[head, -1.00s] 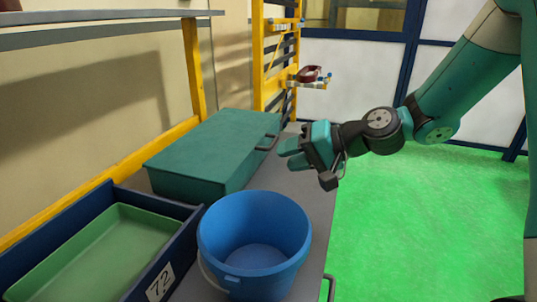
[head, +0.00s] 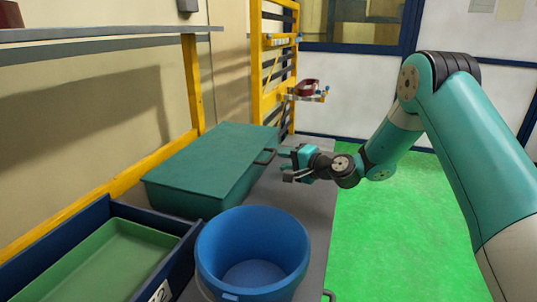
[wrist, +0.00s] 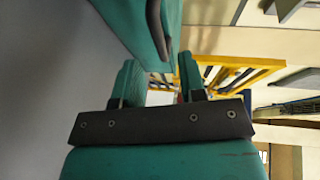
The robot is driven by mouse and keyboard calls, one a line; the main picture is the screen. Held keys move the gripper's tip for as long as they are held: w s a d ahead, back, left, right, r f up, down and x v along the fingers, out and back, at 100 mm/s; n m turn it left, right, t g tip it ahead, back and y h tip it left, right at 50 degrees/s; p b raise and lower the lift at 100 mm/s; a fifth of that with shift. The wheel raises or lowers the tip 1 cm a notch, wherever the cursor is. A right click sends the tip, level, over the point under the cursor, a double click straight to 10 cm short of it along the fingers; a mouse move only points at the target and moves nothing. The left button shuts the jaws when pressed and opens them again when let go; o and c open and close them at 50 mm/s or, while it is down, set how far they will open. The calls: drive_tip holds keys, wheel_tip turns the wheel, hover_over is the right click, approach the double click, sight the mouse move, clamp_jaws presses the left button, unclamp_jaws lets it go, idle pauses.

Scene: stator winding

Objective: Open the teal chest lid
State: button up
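The teal chest (head: 205,168) stands on the grey bench with its lid closed. Its dark handle (head: 266,157) sticks out from the side facing my gripper. My gripper (head: 282,158) is just right of the handle, level with it and pointing left toward the chest. In the wrist view, the two teal fingers (wrist: 157,80) stand apart with an empty gap. The chest (wrist: 125,22) and its dark handle (wrist: 157,30) appear above the fingers, with the handle near the gap but not between the fingertips. Whether a finger touches the handle cannot be told.
A blue bucket (head: 253,222) stands on the bench in front of the chest. A navy crate (head: 178,250) holding a green tray (head: 85,262) is at the left. A shelf (head: 100,38) overhangs the left side. A yellow rack (head: 268,70) stands behind. Green floor is clear at right.

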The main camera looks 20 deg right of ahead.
sight(271, 157)
drive_tip(key=p+x, duration=0.1)
drive_tip(key=x, duration=0.5)
